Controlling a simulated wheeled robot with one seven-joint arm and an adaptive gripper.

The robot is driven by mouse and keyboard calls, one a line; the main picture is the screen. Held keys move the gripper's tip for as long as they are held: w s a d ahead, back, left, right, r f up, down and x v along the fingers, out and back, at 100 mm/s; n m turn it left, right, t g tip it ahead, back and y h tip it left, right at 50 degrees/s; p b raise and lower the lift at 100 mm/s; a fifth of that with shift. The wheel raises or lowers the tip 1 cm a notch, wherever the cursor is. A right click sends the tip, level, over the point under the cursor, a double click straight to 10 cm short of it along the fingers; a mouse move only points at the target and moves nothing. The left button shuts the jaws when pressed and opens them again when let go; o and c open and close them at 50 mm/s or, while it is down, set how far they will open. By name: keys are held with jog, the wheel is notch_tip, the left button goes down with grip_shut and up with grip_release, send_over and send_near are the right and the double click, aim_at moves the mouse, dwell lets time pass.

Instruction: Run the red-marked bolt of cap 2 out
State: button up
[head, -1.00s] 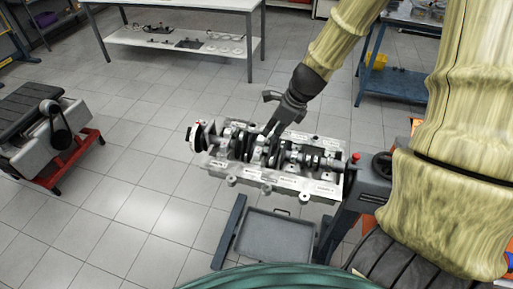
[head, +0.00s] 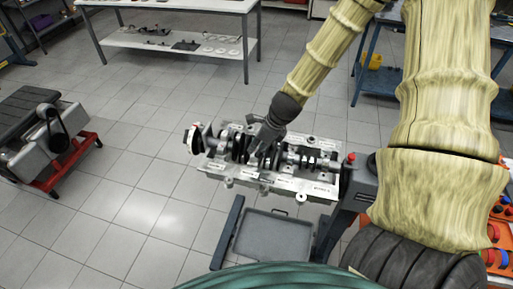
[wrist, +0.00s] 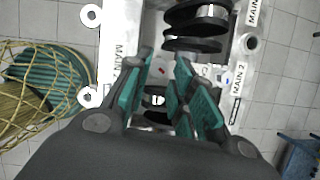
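The engine block (head: 290,183) sits on a stand with its crankshaft and caps facing up. My gripper (head: 254,147) is low over the middle of the block in the head view. In the wrist view my gripper (wrist: 166,72) points down at the block, its green-padded fingers apart. A small red mark (wrist: 162,71) shows between the fingertips, near the MAIN 2 label (wrist: 239,79). A bright round part (wrist: 157,100) shows deeper between the fingers; I cannot tell whether it is the bolt head. The cap is mostly hidden by the fingers, and contact cannot be told.
Dark crankshaft discs (wrist: 195,30) rise beside the fingers. A grey tray (head: 275,235) lies below the block. A red-topped knob (head: 350,158) stands at the block's right end. A white bench (head: 170,40) is behind, and another engine (head: 45,140) is at the left. The floor between is clear.

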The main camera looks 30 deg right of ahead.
jog(key=shift+x, duration=0.75)
grip_shut()
jog(key=shift+r+n+p, duration=0.15)
jog(key=shift+n+p, duration=0.3)
jog(key=shift+n, duration=0.35)
grip_release()
